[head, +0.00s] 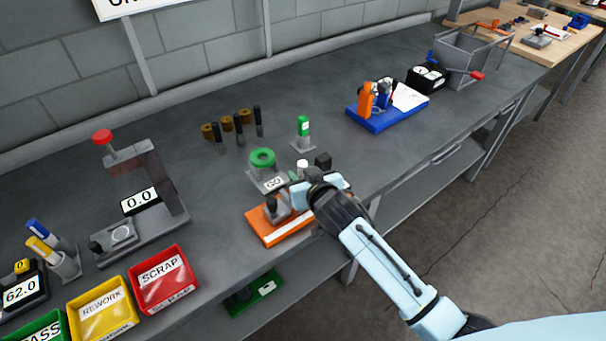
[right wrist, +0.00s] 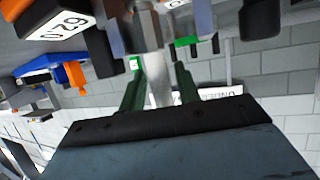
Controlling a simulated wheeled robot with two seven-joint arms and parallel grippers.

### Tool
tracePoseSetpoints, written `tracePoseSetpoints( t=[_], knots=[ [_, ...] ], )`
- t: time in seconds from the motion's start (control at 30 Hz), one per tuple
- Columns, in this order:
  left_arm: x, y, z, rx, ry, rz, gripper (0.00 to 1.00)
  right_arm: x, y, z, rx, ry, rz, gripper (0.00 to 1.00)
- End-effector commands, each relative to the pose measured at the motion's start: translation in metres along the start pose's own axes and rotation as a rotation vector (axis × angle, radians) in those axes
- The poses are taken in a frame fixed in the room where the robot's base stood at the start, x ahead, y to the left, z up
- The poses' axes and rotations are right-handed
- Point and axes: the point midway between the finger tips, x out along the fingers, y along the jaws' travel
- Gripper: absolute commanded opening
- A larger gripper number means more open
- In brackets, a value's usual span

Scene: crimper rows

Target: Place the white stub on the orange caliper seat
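The orange caliper seat (head: 266,236) is an orange base with grey parts on it, near the front edge of the bench. My right gripper (head: 305,185) is over its right end and partly hides it. The pale top of the white stub (head: 302,166) shows just beyond the gripper. In the right wrist view, which is upside down, the white stub (right wrist: 160,85) stands between the two dark green fingers (right wrist: 160,72), which look closed on its sides. A grey metal part (right wrist: 145,30) lies below the stub; whether they touch is unclear. My left gripper is out of view.
A green ring stand (head: 262,158), a green stub (head: 303,127) and a black block (head: 323,160) stand close behind. A blue caliper seat (head: 385,119) is to the right. A gauge stand (head: 140,200) and red scrap bin (head: 163,280) are left.

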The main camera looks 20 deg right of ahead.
Motion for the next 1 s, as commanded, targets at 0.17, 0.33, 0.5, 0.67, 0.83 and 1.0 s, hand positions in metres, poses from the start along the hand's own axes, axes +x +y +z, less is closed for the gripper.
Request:
tracePoseSetpoints(
  t=[0.17, 0.33, 0.5, 0.67, 0.83, 1.0],
  knots=[
    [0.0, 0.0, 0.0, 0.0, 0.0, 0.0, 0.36, 0.0, 0.0, 0.0, -0.001, 0.0, 0.0, 0.42],
    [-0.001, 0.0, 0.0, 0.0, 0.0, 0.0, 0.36, 0.0, 0.0, -0.001, -0.001, 0.0, 0.0, 0.42],
    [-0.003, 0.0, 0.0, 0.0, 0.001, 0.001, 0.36, -0.011, 0.0, -0.003, -0.001, 0.0, 0.0, 0.42],
    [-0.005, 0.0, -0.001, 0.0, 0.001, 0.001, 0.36, -0.038, 0.0, -0.003, 0.0, -0.001, 0.0, 0.42],
    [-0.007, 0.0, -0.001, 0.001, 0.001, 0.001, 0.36, -0.073, 0.0, -0.002, 0.0, -0.001, 0.0, 0.42],
    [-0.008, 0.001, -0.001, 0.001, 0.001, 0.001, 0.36, -0.101, 0.0, -0.003, 0.001, 0.0, 0.0, 0.42]
  ],
)
